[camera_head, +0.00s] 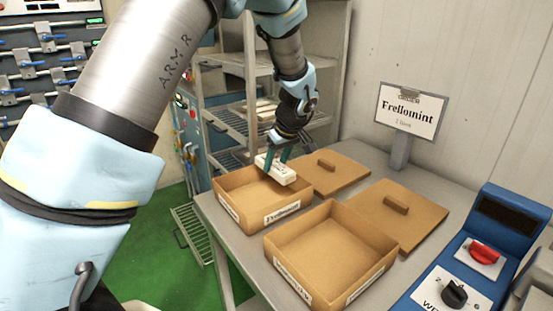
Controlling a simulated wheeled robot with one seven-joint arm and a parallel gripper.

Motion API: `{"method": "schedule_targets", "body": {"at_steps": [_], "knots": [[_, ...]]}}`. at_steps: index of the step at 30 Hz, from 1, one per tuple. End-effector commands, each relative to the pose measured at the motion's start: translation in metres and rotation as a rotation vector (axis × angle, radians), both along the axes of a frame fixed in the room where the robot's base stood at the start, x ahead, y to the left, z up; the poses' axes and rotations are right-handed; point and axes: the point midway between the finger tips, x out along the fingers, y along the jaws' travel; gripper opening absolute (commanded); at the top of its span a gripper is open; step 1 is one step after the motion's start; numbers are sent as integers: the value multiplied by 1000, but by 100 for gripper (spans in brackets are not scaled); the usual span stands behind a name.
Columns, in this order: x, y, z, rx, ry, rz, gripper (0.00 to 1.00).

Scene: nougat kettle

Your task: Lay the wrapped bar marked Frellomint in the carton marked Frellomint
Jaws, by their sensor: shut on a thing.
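My gripper (279,152) points down and is shut on a small white wrapped bar (277,171). The print on the bar is too small to read. The gripper holds the bar over the far right part of the carton marked Frellomint (238,212), an open brown box on the table. I cannot tell whether the bar touches the carton. The part of this carton's floor that shows is bare. A sign reading Frellomint (408,110) stands at the back of the table.
A second open, empty carton (328,284) stands in front to the right; its label is hard to read. Two brown lids with handles (329,175) (405,222) lie behind the cartons. A blue control box (490,245) stands at the right. A metal rack (262,75) is behind.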

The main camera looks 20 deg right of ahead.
Motion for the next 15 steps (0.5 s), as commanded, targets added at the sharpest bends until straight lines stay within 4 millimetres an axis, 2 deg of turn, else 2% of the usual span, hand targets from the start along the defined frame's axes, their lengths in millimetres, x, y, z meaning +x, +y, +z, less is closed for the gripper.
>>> {"method": "schedule_targets", "body": {"at_steps": [9,15], "knots": [[0,0,-42,-1,0,0,0],[0,-1,-61,-1,0,-2,0]]}}
